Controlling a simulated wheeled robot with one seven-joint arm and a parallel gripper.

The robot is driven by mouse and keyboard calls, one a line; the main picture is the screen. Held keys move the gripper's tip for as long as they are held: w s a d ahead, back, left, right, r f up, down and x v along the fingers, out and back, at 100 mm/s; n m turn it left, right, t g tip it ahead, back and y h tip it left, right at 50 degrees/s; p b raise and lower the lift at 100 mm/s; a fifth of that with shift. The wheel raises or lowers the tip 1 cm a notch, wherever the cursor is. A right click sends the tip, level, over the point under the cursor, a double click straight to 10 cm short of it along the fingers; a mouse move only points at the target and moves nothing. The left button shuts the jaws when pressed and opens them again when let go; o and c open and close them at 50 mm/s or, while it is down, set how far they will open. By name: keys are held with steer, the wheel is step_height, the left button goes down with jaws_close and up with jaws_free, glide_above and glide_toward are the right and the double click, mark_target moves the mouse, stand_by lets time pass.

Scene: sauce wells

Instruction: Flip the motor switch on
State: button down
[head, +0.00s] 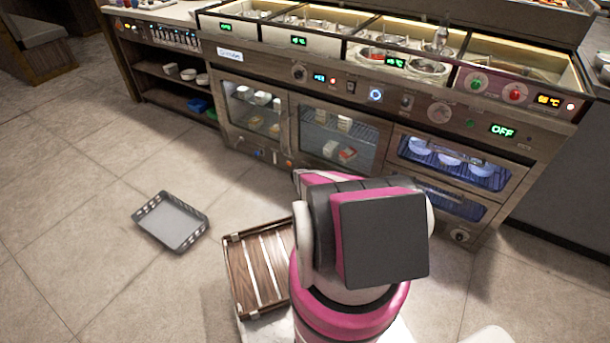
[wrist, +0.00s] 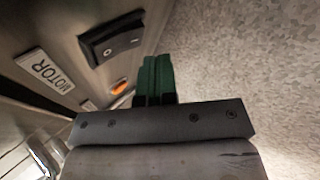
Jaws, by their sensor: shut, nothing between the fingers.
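The motor switch (wrist: 110,38) is a black rocker in a metal panel, at the upper left of the wrist view. It bears small white marks; I cannot tell which side is pressed in. A white plate lettered MOTOR (wrist: 46,74) sits beside it. An orange lamp (wrist: 121,88) is on the same panel, partly beside my fingers. My gripper (wrist: 155,72) shows as green fingertips held together, with nothing between them. The tips are close to the rocker, to its lower right in the picture, and look apart from it. In the head view my arm hides the gripper.
The counter unit (head: 330,73) has knobs, displays and glass doors across its front. A grey tray (head: 172,222) lies on the floor at the left. A slatted wooden rack (head: 240,272) stands beside my arm. The floor at the left is otherwise clear.

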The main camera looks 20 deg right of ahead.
stand_by(0.4)
steer(key=shift+w+d, duration=0.25)
steer(key=shift+d, duration=0.1)
steer(key=shift+w+d+f, duration=0.1)
steer(key=shift+w+d, duration=0.1)
stand_by(0.7)
steer(key=shift+s+a, duration=0.1)
stand_by(0.3)
steer(key=shift+s+a, duration=0.4)
steer(key=shift+a, duration=0.05)
steer(key=shift+s+a+r, duration=0.2)
steer(key=shift+s+a, duration=0.55)
steer(key=shift+a, duration=0.25)
steer(key=shift+s+a+r, duration=0.2)
steer(key=shift+s+a, duration=0.55)
steer(key=shift+a, duration=0.25)
